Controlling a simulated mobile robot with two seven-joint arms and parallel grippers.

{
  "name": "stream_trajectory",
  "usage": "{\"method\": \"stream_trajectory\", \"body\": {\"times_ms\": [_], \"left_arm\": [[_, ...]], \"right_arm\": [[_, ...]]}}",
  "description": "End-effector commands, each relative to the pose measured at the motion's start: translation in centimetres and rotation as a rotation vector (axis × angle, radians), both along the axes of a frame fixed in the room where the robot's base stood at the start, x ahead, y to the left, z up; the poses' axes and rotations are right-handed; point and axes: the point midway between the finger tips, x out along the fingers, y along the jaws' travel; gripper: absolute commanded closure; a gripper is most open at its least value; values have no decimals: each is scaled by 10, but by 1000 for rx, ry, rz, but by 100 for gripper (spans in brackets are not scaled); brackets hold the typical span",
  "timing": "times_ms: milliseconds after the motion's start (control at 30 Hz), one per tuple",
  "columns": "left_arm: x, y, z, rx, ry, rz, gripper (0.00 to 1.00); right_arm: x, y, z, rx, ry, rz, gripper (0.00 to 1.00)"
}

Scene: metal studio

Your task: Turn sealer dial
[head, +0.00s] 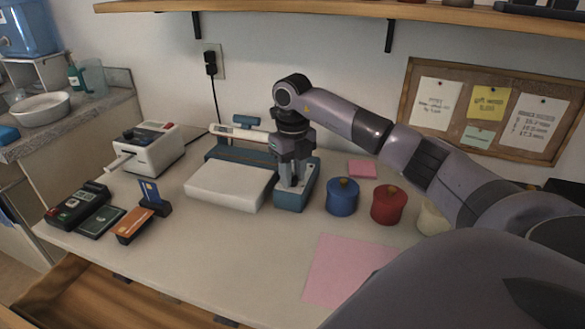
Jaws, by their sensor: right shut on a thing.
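The sealer stands mid-table against the wall, with a white front platform (230,185), a blue body and a pale bar across its back. Its blue right-hand section (291,201) lies directly under my right gripper (292,183). My right gripper points straight down, its fingers shut on the dial at the top of that section. The dial itself is hidden by the fingers. My left gripper is not in view.
Blue (342,196), red (389,205) and cream (433,218) pots stand right of the sealer. A white machine (150,148), a card terminal (77,204) and card holders are at left. A pink sheet (345,268) lies in front. A shelf (350,8) runs overhead.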

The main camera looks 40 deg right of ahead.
Motion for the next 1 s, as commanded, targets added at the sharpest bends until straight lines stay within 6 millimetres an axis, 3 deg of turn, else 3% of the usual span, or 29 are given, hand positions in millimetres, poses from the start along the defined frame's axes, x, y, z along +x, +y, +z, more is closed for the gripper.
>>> {"method": "stream_trajectory", "body": {"times_ms": [1000], "left_arm": [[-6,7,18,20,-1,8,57]], "right_arm": [[2,-4,2,-2,-3,962,100]]}}
